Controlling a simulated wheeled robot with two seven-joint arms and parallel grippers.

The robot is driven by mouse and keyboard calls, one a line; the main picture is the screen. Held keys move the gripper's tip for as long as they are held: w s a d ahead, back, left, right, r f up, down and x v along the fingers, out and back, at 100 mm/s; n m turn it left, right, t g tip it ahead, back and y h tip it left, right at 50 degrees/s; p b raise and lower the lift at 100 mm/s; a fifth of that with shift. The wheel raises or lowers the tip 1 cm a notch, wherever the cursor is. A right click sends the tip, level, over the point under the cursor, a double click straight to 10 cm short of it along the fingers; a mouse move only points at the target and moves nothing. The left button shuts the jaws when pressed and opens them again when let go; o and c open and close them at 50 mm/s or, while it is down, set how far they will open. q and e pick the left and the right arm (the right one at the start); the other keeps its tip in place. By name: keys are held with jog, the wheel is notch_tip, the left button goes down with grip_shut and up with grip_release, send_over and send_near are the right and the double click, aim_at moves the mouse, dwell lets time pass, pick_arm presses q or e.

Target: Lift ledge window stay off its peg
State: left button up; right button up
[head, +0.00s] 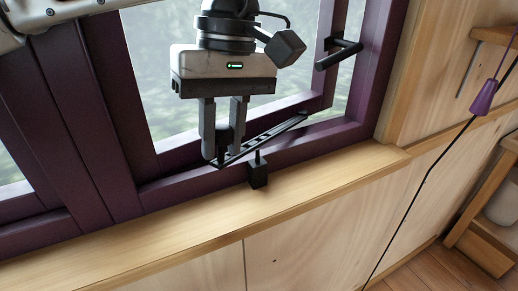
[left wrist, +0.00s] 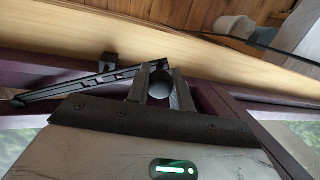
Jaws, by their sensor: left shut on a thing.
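The window stay (head: 272,134) is a black bar with slots, slanting up to the right along the bottom of the purple window frame. It also shows in the left wrist view (left wrist: 75,82). My left gripper (head: 223,143) points down and is shut on the stay's left end; its fingers show in the left wrist view (left wrist: 161,75). The peg (head: 258,171) is a black block with an upright pin on the wooden ledge side of the frame. The pin's tip shows clear below the bar, and the bar looks apart from it. My right gripper is out of view.
The pale wooden ledge (head: 180,211) runs under the window and is bare. A black window handle (head: 338,53) sits on the frame at upper right. A purple pull (head: 483,98) hangs on a dark cord at far right.

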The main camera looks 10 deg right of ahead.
aim_at(230, 106)
pick_arm(q)
jog(key=shift+r, duration=0.1)
jog(key=shift+w+d+r+g+y, duration=0.15)
jog(key=shift+d+r+g, duration=0.05)
jog(key=shift+r, duration=0.3)
jog(key=shift+w+d+r+g+y, duration=0.15)
jog(key=shift+w+r+g+y, duration=0.05)
jog(key=shift+r, duration=0.3)
jog(key=shift+w+d+r+g+y, duration=0.15)
jog(key=shift+d+r+g, duration=0.05)
jog(key=shift+r, duration=0.3)
jog(key=o, duration=0.5)
jog(key=shift+r, duration=0.15)
jog(key=o, duration=0.5)
jog(key=shift+w, duration=0.1)
jog(key=shift+d, duration=0.1)
